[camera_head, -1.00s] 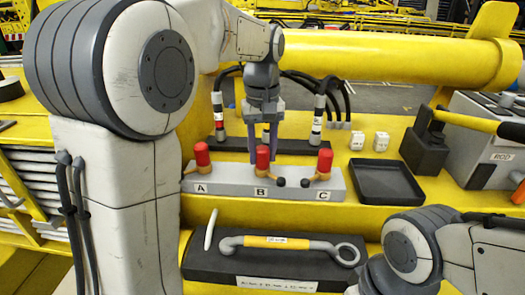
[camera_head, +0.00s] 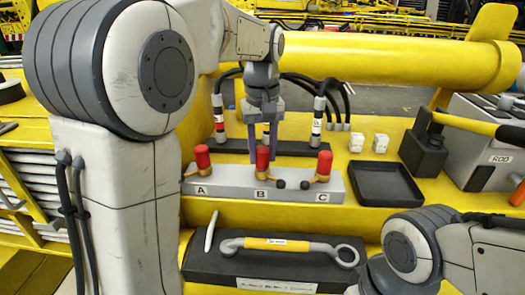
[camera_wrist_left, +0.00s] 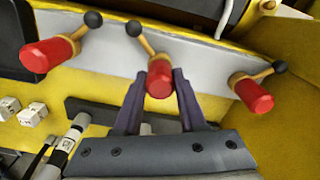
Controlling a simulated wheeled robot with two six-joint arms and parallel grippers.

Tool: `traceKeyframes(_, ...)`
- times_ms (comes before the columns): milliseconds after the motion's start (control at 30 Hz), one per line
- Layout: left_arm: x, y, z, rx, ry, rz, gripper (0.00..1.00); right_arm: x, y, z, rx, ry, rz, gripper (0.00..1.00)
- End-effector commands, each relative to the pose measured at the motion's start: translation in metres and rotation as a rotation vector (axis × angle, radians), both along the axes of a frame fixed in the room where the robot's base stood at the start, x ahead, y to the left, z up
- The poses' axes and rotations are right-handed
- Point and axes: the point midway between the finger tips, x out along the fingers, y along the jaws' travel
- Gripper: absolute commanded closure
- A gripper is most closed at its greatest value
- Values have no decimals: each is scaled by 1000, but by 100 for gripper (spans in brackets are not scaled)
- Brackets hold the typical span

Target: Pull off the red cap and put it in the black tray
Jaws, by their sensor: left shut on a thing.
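Three red caps stand on a grey block (camera_head: 232,190) marked A, B and C. The cap at A (camera_head: 202,157) and the cap at C (camera_head: 324,164) stand free. My left gripper (camera_head: 262,158) is at the middle cap, B (camera_head: 262,160). In the left wrist view its two fingers (camera_wrist_left: 160,88) are on either side of the red cap at B (camera_wrist_left: 159,80), shut on it. The cap still sits at its brass fitting on the block. The black tray (camera_head: 386,184) is empty, right of the block. My right gripper is out of view.
Black hoses with banded ends (camera_head: 317,120) stand behind the block. Two white cubes (camera_head: 355,142) sit behind the tray. A yellow-gripped handle (camera_head: 270,245) lies on a dark mat in front. A grey ROD box (camera_head: 490,150) stands at the right.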

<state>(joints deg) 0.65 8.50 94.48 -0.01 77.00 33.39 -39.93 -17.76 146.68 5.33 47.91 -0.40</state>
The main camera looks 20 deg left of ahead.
Motion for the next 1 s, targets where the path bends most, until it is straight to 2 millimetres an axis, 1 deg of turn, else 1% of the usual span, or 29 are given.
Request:
traceKeyframes(33, 0, 0, 4, 0, 0, 0, 100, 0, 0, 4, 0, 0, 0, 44)
traceKeyframes(100, 0, 0, 7, 0, 0, 0, 100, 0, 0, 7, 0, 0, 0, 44)
traceKeyframes(1000, 0, 0, 43, 0, 0, 0, 100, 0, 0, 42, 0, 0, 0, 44)
